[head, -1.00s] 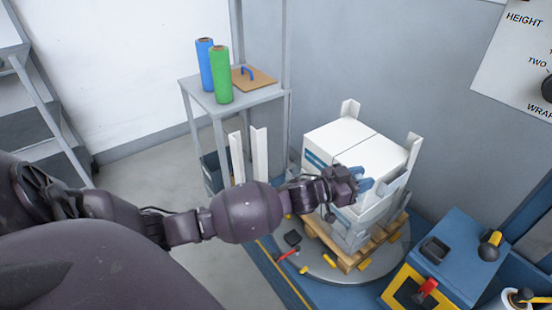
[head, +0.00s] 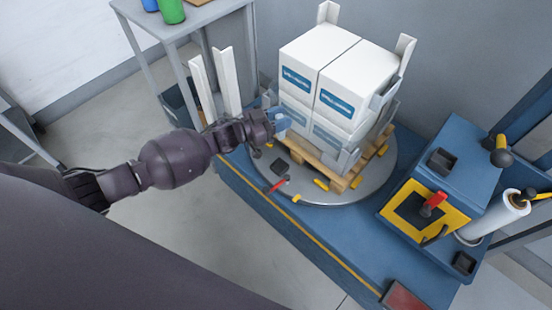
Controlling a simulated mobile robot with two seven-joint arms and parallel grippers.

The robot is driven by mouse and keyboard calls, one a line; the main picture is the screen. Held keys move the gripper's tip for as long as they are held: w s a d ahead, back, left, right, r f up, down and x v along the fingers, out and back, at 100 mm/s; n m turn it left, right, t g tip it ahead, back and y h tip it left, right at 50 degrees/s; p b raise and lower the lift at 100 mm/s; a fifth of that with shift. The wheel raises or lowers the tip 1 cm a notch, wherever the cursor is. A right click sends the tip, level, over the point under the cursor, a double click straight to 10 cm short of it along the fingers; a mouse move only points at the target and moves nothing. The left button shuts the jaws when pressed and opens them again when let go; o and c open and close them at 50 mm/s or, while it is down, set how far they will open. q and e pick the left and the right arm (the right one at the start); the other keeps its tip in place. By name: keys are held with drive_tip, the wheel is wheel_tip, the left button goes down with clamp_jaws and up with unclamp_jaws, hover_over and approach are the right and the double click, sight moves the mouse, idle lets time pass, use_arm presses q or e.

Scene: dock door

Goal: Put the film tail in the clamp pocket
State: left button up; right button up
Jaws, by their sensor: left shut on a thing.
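My left gripper (head: 281,123) is shut beside the lower left corner of the box stack. Pale blue shows at its fingertips; what it holds is small and see-through, apparently the film tail, and its outline cannot be made out. Greyish clear film (head: 347,160) covers the lower part of the stacked white boxes (head: 325,72). A small black pocket (head: 279,167) with a red lever (head: 278,185) sits on the near left of the round turntable (head: 318,193), below the gripper and apart from it; it looks like the clamp. My right gripper is not in view.
The boxes stand on a wooden pallet (head: 318,164) with white corner boards. Yellow blocks (head: 321,184) lie around it. A blue cabinet (head: 470,185) with a red handle and a film roll (head: 490,220) stand right. A grey shelf with rolls (head: 172,10) stands left.

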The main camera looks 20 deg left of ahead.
use_arm(q)
wheel_tip(320, 180, down, 19)
drive_tip(key=b, duration=0.7)
drive_tip(key=shift+s+r, duration=0.1)
drive_tip(key=shift+s, duration=0.05)
drive_tip(key=shift+r, duration=0.25)
drive_tip(key=shift+f, duration=0.25)
drive_tip(key=o, duration=0.9)
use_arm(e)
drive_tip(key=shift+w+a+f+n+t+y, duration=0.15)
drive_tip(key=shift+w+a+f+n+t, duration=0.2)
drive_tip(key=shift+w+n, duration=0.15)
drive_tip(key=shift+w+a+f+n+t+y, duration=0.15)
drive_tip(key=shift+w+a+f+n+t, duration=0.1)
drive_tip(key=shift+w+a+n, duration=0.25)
use_arm(q)
drive_tip(key=shift+r, duration=0.1)
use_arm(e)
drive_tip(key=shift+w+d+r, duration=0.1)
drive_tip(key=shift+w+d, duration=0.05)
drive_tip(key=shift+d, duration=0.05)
